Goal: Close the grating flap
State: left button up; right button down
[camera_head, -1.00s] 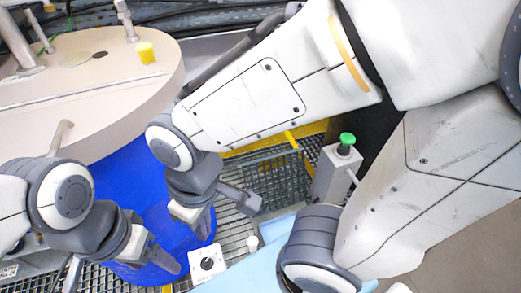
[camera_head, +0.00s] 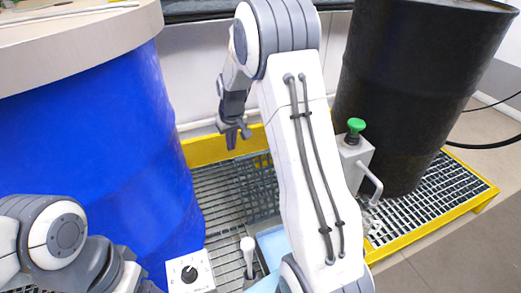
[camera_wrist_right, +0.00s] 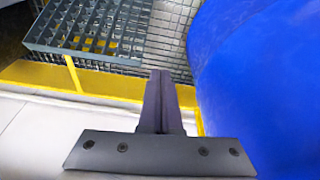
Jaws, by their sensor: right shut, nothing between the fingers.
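The grating flap (camera_head: 259,180) is a dark metal grid between the blue drum and my right arm in the head view. In the right wrist view the flap (camera_wrist_right: 85,28) is at upper left and appears raised above the finer floor mesh. My right gripper (camera_head: 233,142) is shut and empty, above and left of the flap in the head view. In the right wrist view its fingers (camera_wrist_right: 160,88) are together, right of and below the flap's edge, apart from it. My left gripper (camera_head: 148,287) is mostly cut off at the bottom edge; its fingers are hidden.
The blue drum (camera_head: 95,150) stands close on the left, and a black drum (camera_head: 415,90) on the right. A post with a green button (camera_head: 356,126) stands beside my right arm. A knob box (camera_head: 190,272) is at the bottom. A yellow frame (camera_head: 206,149) edges the grating.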

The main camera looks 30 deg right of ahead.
jog(key=w+d+f+m, duration=0.1)
jog(key=w+d+f, duration=0.4)
jog(key=d, duration=0.4)
jog(key=w+d+f, duration=0.5)
jog(key=w+d, duration=0.1)
jog(key=d, duration=0.4)
notch_tip(320, 180, down, 8)
jog(key=b, duration=0.6)
jog(key=shift+s+a+r+b, duration=0.15)
jog(key=shift+s+b, duration=0.2)
jog(key=shift+s, duration=0.1)
